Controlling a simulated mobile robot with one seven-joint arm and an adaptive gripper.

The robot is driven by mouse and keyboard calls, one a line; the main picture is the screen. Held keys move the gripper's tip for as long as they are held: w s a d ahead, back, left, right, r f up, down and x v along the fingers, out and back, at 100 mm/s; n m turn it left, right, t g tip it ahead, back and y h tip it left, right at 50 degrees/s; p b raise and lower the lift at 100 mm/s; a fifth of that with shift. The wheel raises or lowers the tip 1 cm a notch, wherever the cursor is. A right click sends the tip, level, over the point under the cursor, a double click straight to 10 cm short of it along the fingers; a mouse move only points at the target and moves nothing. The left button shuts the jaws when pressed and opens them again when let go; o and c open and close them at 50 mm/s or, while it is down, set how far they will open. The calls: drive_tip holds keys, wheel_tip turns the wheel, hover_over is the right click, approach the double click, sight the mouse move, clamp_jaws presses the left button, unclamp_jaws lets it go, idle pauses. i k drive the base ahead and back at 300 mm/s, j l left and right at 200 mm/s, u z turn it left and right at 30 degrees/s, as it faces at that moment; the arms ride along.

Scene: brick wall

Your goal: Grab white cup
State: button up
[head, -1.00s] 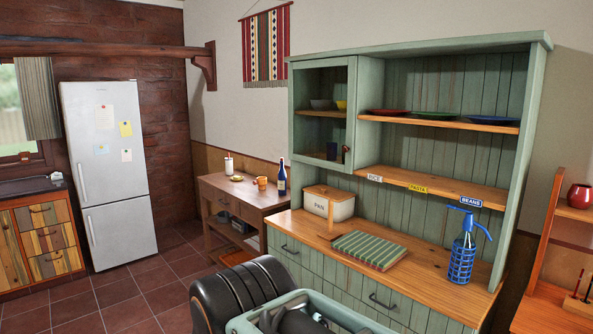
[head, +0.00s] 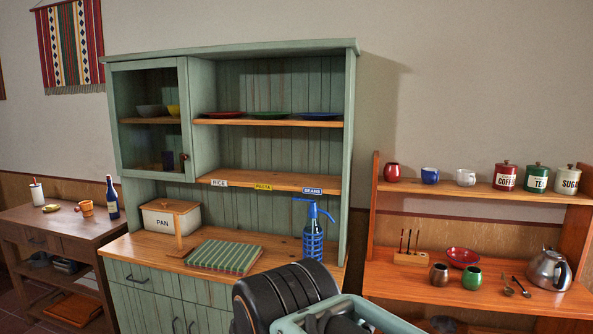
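The white cup (head: 466,178) stands upright on the upper shelf of the orange wooden rack at the right. A blue cup (head: 430,176) stands to its left and a red coffee canister (head: 506,177) to its right. Dark and pale green parts of my own body show at the bottom middle, in front of the green cabinet. My gripper's fingers cannot be made out in this view, and nothing touches the cup.
A side table (head: 45,215) is at far left.

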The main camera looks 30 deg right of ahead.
sight(465, 177)
drive_tip(key=z, duration=2.05)
drive_tip(key=i+u, duration=0.1)
drive_tip(key=i, duration=0.25)
